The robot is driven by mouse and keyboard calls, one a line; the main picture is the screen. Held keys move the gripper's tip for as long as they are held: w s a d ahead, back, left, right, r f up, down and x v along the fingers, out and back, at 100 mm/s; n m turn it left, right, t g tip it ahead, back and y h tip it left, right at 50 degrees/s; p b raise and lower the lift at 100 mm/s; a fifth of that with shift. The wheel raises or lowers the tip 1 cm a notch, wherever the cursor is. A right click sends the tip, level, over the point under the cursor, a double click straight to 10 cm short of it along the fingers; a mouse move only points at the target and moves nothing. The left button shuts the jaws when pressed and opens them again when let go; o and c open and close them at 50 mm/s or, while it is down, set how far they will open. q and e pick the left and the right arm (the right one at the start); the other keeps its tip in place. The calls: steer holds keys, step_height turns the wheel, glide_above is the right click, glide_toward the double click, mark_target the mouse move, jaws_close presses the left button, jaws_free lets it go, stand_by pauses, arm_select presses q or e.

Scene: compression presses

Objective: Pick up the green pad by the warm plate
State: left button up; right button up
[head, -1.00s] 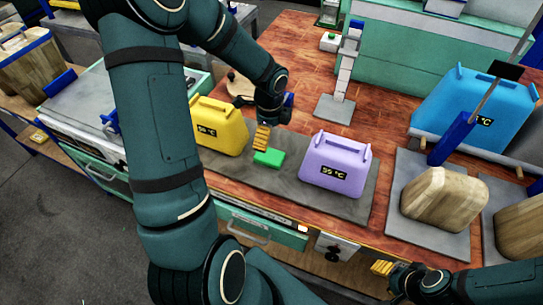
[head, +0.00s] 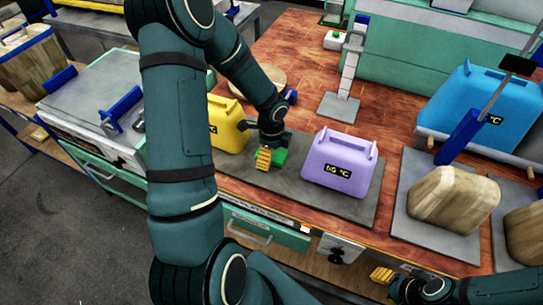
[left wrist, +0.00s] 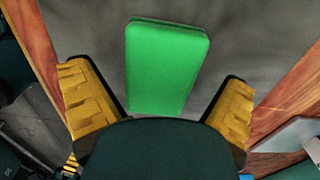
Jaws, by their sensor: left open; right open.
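The green pad (head: 281,156) lies on a grey plate (head: 300,200) between a yellow canister (head: 228,125) and a purple canister (head: 340,162). My left gripper (head: 264,159) is low beside the pad and hides part of it. In the left wrist view the pad (left wrist: 167,62) lies between the two open yellow fingers (left wrist: 158,92), with a gap on each side; its near end meets the dark gripper body in the picture. My right gripper (head: 384,274) is open and empty, low at the front right, away from the pad.
Wooden canister-shaped blocks (head: 454,198) stand on grey plates at the right, below a blue canister (head: 482,105). A thin post on a grey base (head: 340,108) stands behind the purple canister.

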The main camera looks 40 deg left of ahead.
arm_select(q)
steer(key=shift+r, duration=0.1)
steer(key=c, duration=1)
steer(key=shift+o, duration=0.2)
step_height(320, 180, up, 9)
steer(key=p, duration=0.2)
steer(key=shift+p, duration=0.3)
steer(key=shift+r, duration=0.5)
